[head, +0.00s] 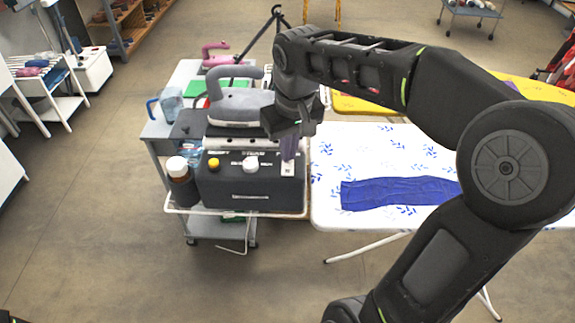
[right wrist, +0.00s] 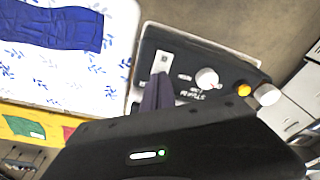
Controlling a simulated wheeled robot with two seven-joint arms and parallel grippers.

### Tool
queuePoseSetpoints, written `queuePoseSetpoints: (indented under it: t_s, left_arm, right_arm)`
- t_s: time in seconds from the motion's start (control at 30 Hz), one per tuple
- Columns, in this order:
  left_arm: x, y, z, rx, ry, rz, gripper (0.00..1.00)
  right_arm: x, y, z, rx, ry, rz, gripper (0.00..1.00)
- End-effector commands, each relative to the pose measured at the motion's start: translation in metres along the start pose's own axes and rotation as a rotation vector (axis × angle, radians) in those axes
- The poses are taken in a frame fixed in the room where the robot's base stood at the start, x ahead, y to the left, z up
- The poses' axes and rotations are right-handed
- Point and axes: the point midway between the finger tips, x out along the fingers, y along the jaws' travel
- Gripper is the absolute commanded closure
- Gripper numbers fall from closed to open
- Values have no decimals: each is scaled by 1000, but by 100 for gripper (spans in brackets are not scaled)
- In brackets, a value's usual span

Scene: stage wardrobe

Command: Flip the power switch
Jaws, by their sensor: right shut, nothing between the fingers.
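The dark grey steam station box (head: 250,187) stands on a trolley at the centre of the head view. A white switch plate (head: 287,170) is on its sloped panel at the right end. The plate also shows in the right wrist view (right wrist: 161,60). My right gripper (head: 289,158) is shut and empty, with its fingertips just above the plate. In the right wrist view its dark purplish fingers (right wrist: 160,80) reach the plate's lower end. I cannot tell whether they touch it. The switch's position is too small to read. My left gripper is not in view.
A white knob (head: 250,164) and a yellow knob (head: 213,164) are left of the plate. A grey iron (head: 240,107) rests behind the panel. An ironing board (head: 330,185) with blue cloth (head: 395,194) is at the right.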

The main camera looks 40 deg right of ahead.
Motion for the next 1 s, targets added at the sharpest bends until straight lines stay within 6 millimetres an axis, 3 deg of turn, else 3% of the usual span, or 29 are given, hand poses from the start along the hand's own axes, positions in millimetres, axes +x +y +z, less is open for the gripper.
queuePoseSetpoints:
  t_s: [0.67, 1.0]
  left_arm:
    - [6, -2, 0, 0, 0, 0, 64]
    - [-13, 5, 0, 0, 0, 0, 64]
  right_arm:
    - [8, 0, 2, 0, -2, 0, 100]
    - [-17, 0, -3, 0, 0, 0, 100]
